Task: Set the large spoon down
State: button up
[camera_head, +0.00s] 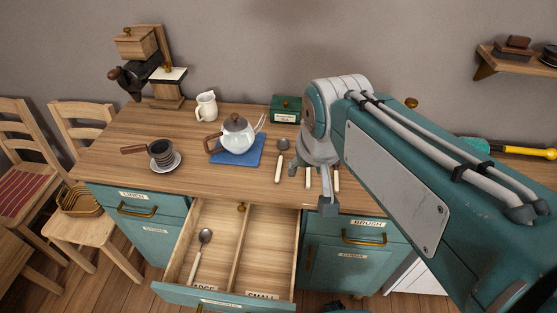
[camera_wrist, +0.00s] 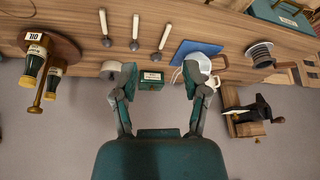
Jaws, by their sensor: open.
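A spoon with a dark metal bowl and pale handle (camera_head: 197,263) lies in the left compartment of the open drawer (camera_head: 236,245), by the label reading LARGE, partly cut off at the edge. It appears to be the large spoon. The right compartment, labelled SMALL, looks empty. My gripper (camera_head: 311,184) is open and empty above the counter's right part; its two spread fingers also show in the wrist view (camera_wrist: 160,75). Three pale-handled utensils (camera_wrist: 135,32) lie side by side on the counter; in the head view my gripper partly hides some of them.
A coffee grinder (camera_head: 150,65) stands at the back left. The counter's front left is clear.

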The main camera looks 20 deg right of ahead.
jog(key=w+d+f+m+g, duration=0.1)
jog(key=w+d+f+g, duration=0.1)
jog(key=w, duration=0.8)
jog(key=m+g, duration=0.2)
send_near(279, 163)
jog(key=f, duration=0.3)
jog(key=shift+a+f, duration=0.15)
jog(key=shift+a, duration=0.1)
jog(key=f, duration=0.5)
jog(key=shift+d, duration=0.3)
jog(key=shift+f, duration=0.55)
grip_shut()
